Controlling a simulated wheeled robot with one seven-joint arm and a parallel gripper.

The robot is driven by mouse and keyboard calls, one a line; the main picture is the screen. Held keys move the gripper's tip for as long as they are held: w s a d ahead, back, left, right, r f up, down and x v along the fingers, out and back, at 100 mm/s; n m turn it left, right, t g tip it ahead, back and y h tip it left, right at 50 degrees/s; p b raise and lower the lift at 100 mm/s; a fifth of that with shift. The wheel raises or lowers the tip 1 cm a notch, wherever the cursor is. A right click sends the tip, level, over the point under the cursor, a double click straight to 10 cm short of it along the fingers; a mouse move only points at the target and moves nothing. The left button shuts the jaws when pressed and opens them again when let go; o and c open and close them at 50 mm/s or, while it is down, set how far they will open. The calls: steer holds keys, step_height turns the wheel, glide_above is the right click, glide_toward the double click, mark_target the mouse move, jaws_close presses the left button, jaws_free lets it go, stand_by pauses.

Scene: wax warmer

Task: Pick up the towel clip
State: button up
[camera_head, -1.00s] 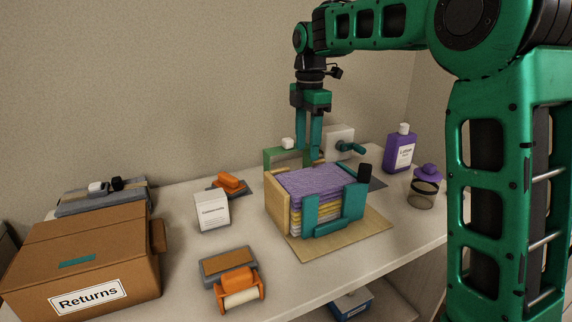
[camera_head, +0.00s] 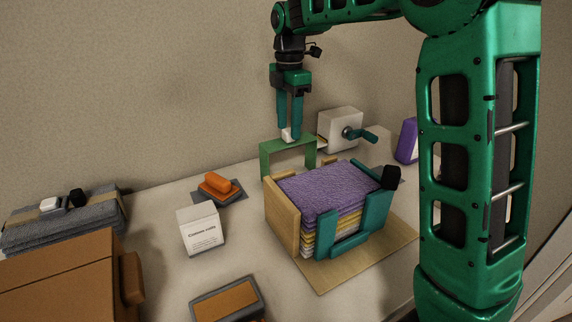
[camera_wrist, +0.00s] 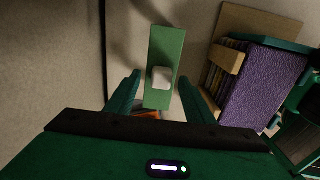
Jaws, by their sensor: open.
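A small white block (camera_head: 287,135) sits on top of a green arch-shaped stand (camera_head: 270,149) behind the towel holder; it may be the towel clip, but I cannot tell for sure. My gripper (camera_head: 289,129) points down over this block with its fingertips at about its height. In the wrist view the white block (camera_wrist: 162,77) shows between the two open fingers (camera_wrist: 159,80), on the green stand (camera_wrist: 166,45). I cannot tell whether the fingers touch it. A black piece (camera_head: 390,178) sits on the holder's right corner. A white piece (camera_head: 49,203) and a black piece (camera_head: 77,197) lie on a grey towel.
The wooden and teal holder (camera_head: 283,218) with stacked purple towels (camera_head: 325,187) stands in front of the stand. A white box with a teal crank (camera_head: 340,128) is close behind right. A white carton (camera_head: 200,229), an orange item (camera_head: 218,185) and a brown box (camera_head: 60,275) stand left.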

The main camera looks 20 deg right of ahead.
mark_target(289, 145)
steer(key=shift+s+f, duration=0.1)
steer(key=shift+f, duration=3.45)
steer(key=c, duration=1)
steer(key=shift+c, duration=0.2)
steer(key=shift+r, duration=0.15)
